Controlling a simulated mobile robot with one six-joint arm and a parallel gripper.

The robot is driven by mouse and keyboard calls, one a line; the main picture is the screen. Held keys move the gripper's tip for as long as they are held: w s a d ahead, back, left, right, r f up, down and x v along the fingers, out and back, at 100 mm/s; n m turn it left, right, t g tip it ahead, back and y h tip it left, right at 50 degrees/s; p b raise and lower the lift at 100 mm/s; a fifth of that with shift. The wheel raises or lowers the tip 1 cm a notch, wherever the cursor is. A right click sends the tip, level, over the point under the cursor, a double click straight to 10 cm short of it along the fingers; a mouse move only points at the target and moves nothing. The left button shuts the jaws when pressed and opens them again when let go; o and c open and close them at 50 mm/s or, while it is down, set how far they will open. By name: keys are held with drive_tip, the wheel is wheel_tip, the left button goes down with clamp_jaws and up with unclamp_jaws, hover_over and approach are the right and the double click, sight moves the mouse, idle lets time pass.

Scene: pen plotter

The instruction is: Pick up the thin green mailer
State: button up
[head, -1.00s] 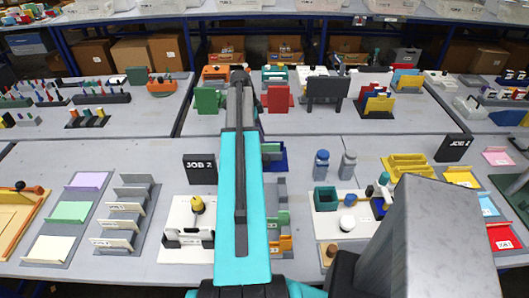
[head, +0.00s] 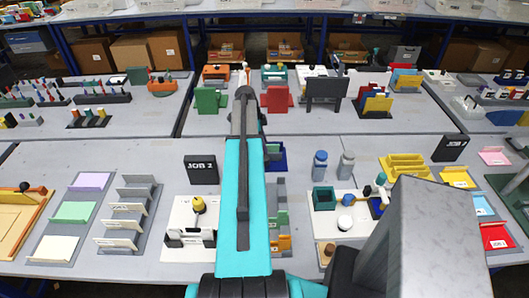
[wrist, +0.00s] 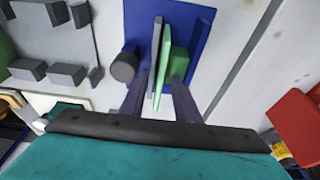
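The thin green mailer (wrist: 161,88), a pale green upright sheet seen edge-on, stands over a blue holder (wrist: 196,40) in the wrist view. A thin grey sheet (wrist: 154,62) is close on its left and a thicker green block (wrist: 180,60) on its right. My gripper (wrist: 160,82) is open. One finger is left of the two sheets and the other is at the green block's near end, with a visible gap between the fingers. Whether they touch anything cannot be told. In the head view the blue holder (head: 282,155) is partly hidden behind my arm, and the gripper is hidden.
A dark round knob (wrist: 124,66) stands just left of the left finger. A red object (wrist: 297,118) is at the lower right. In the head view, a "JOB 2" sign (head: 201,169) is left of my arm and two bottles (head: 321,163) (head: 347,164) are right of it.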

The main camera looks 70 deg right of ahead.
idle(0.3)
clamp_jaws()
wheel_tip(320, 180, up, 10)
drive_tip(key=p, duration=0.4)
idle(0.5)
idle(0.5)
